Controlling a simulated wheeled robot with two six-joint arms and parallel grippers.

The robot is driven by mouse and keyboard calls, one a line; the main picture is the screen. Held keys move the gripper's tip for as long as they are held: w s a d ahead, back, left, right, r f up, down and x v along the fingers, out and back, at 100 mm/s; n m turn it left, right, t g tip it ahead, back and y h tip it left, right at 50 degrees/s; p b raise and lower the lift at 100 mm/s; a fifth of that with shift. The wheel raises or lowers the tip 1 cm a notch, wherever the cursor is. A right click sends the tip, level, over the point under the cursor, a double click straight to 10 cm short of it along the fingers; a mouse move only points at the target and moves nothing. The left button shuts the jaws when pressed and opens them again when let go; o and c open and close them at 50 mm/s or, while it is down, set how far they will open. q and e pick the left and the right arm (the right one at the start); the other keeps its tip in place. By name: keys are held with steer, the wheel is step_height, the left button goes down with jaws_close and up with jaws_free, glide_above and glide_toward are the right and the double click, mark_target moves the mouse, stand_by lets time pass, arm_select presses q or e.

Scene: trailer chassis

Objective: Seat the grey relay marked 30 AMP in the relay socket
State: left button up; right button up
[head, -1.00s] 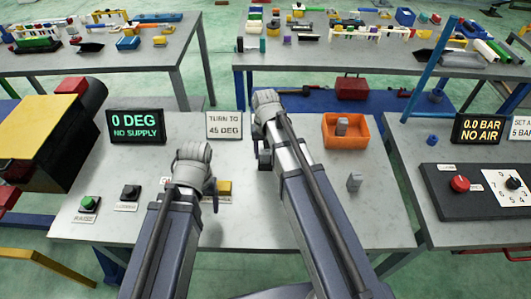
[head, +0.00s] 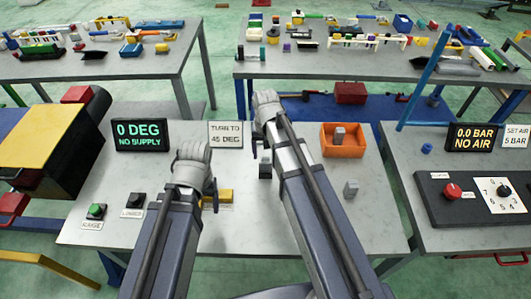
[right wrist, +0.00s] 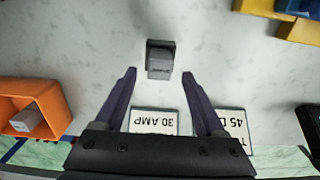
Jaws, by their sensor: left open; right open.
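My right gripper (right wrist: 159,75) is open and empty, with its two dark fingers apart. Ahead of its fingertips in the right wrist view stands a small dark block with a lighter grey face (right wrist: 159,60), apparently the relay socket; it shows beside my right arm in the head view (head: 265,168). One grey relay (head: 339,134) stands in the orange bin; it also shows in the right wrist view (right wrist: 28,118). Another grey block (head: 351,187) stands on the table to the right. No marking is legible on either.
The orange bin (head: 344,152) is at the table's back right. A 30 AMP card (right wrist: 153,122) and a TURN TO 45 DEG card (head: 226,134) stand at the back. A display (head: 140,135) reads 0 DEG NO SUPPLY.

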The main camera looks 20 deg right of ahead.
mark_target(266, 160)
step_height(266, 160, up, 8)
steer(key=f+p, duration=0.1)
steer(key=p, duration=0.5)
arm_select(q)
step_height(266, 160, up, 7)
steer(key=shift+r, duration=0.2)
arm_select(e)
steer(key=s+a+n+h, duration=0.1)
steer(key=s+a+n, duration=0.6)
steer(key=s+a, duration=0.3)
steer(key=s, duration=0.4)
steer(key=shift+s+a+r, duration=0.15)
steer(key=shift+a+r, duration=0.1)
arm_select(q)
steer(key=shift+f, duration=0.1)
arm_select(e)
steer(key=shift+f, duration=0.1)
arm_select(q)
step_height(266, 160, down, 7)
steer(key=b, duration=0.7)
arm_select(e)
step_height(266, 160, down, 7)
